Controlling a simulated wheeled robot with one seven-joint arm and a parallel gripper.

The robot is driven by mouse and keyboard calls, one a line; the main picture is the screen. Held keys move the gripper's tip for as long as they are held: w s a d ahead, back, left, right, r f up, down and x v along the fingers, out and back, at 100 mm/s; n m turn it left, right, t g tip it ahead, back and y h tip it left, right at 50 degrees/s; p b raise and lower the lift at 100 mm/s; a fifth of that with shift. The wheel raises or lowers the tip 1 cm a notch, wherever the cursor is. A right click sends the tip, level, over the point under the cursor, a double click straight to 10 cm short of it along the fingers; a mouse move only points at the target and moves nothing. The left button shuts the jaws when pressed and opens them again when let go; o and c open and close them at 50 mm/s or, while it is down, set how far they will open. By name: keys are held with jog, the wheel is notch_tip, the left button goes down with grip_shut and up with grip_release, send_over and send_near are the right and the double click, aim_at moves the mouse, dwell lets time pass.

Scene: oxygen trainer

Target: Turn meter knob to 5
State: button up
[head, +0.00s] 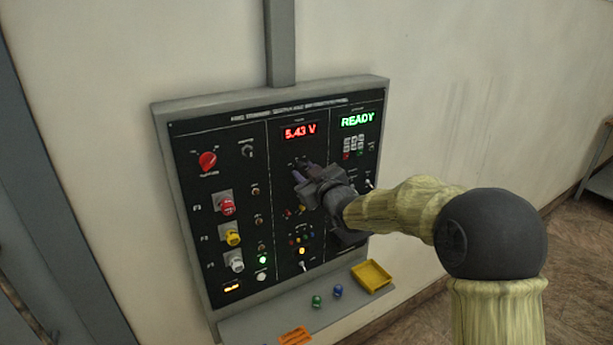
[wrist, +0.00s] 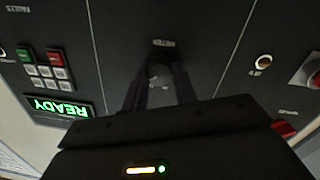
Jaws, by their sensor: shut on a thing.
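The meter display (head: 300,131) in the middle section of the black panel reads 5.43 V in red. My gripper (head: 300,172) is at the panel just below that display, and my arm hides most of the knob there in the head view. In the wrist view my gripper (wrist: 159,90) has its two dark fingers on either side of the dark meter knob (wrist: 159,73), shut on it. A "METER" label (wrist: 163,43) shows just beyond the knob. The exact pointer angle is too dark to tell.
A red rotary knob (head: 207,161) and red, yellow and white fault plugs are on the left section. A green READY display (head: 358,120) and keypad (head: 354,146) are at right. The shelf below holds a yellow tray (head: 371,276), an orange tray (head: 295,336) and small green and blue pieces.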

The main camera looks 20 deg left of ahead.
dwell(0.3)
jog(key=o, duration=1)
jog(key=b+v, duration=0.4)
jog(key=v, duration=1.3)
jog(key=shift+s+d+r, duration=0.1)
jog(key=shift+d, duration=0.15)
